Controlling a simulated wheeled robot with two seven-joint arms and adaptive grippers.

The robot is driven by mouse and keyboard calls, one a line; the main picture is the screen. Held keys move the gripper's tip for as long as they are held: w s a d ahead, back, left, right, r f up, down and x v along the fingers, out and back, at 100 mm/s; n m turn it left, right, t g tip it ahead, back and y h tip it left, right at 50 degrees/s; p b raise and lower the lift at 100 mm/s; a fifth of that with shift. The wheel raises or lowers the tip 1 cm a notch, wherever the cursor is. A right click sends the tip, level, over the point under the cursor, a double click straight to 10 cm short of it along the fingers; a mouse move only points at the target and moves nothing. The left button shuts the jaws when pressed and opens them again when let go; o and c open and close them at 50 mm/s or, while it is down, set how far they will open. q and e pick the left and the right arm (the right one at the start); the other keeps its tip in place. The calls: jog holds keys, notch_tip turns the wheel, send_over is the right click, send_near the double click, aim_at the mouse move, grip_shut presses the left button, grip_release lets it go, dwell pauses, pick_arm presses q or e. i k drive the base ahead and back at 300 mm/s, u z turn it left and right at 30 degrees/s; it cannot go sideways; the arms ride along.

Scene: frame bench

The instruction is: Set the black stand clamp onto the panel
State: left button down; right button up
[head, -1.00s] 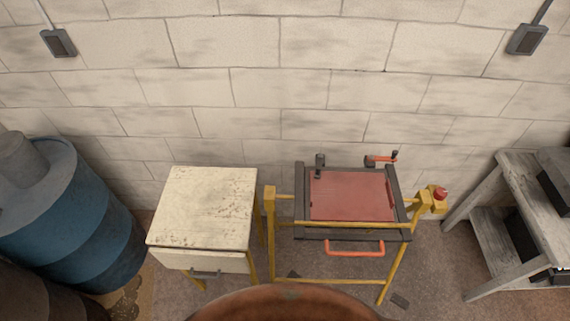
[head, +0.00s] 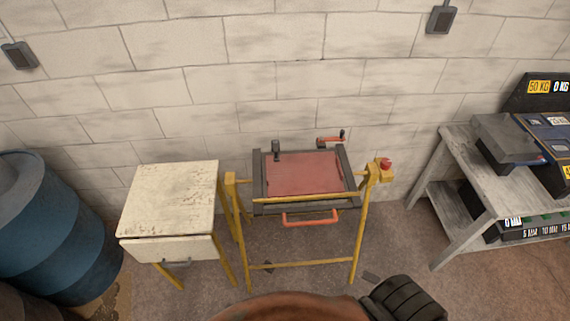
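A small black clamp (head: 276,150) stands upright at the back left corner of the framed panel in the head view. The red panel (head: 304,172) lies in a dark grey frame (head: 348,172) on a yellow stand (head: 358,230). The clamp's base overlaps the panel's back left edge; I cannot tell whether it is fastened. A second clamp-like part with a red arm and dark knob (head: 331,139) sits at the back right edge of the frame. Neither of my grippers shows in the head view.
A worn cream cabinet (head: 168,200) stands left of the bench, with blue barrels (head: 45,230) beyond it. A grey shelf table (head: 465,170) holding dark cases is at right. Floor shows between.

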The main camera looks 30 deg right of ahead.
aim_at(276, 152)
jog(key=u, duration=0.15)
jog(key=k, duration=0.1)
jog(key=z, duration=1.1)
